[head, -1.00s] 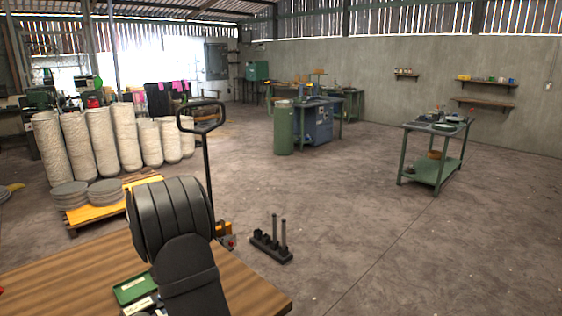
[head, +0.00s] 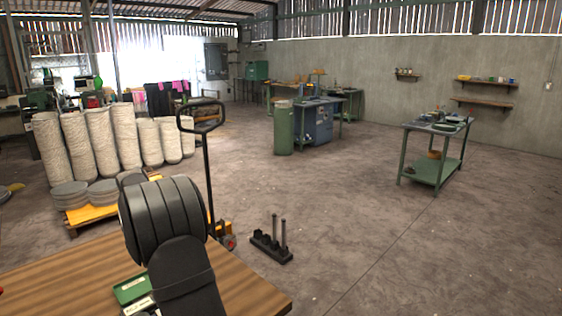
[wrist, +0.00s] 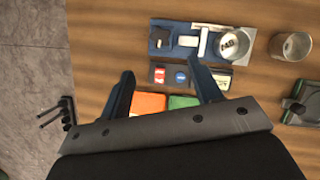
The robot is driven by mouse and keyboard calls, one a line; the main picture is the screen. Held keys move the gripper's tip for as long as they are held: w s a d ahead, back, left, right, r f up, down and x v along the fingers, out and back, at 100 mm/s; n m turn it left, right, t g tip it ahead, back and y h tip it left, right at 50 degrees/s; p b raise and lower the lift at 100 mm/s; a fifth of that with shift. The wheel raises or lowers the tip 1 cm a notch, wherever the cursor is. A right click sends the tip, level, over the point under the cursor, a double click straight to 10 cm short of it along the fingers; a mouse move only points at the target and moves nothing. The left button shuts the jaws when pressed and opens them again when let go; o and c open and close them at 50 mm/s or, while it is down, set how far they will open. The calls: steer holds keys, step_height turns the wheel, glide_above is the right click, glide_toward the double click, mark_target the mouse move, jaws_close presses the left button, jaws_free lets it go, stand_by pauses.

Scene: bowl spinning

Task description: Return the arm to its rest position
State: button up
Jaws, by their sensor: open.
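My gripper (wrist: 159,70) is open and empty in the wrist view. In the head view my dark arm rises over the table (head: 60,265) at the lower left. The gripper itself does not show there.
The wrist view shows a blue tray (wrist: 171,28) with a round metal container (wrist: 229,43), a metal cup (wrist: 291,46), a row of small cards (wrist: 182,76), and orange (wrist: 148,103) and green boxes. A black rack (head: 270,249) stands on the floor beyond the table.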

steer(key=s+v, duration=0.1)
steer(key=v, duration=0.5)
steer(key=x, duration=1.1)
steer(key=w+x, duration=0.1)
steer(key=x, duration=0.5)
steer(key=shift+d+f, duration=0.1)
steer(key=m, duration=0.2)
steer(key=shift+d+f+m+g+y, duration=0.1)
steer(key=shift+m+g+y, duration=0.2)
steer(key=shift+m+g, duration=0.1)
steer(key=m, duration=0.2)
steer(key=m+g+y, duration=0.1)
steer(key=m, duration=0.2)
steer(key=shift+w+d+y, duration=0.15)
steer(key=shift+y, duration=0.15)
steer(key=m+y, duration=0.1)
steer(key=m, duration=0.2)
steer(key=shift+d+m+g, duration=0.1)
steer(key=shift+m+g, duration=0.2)
steer(key=shift+m, duration=0.1)
steer(key=shift+d+m+y, duration=0.1)
steer(key=shift+m+y, duration=0.7)
steer(key=shift+m, duration=0.9)
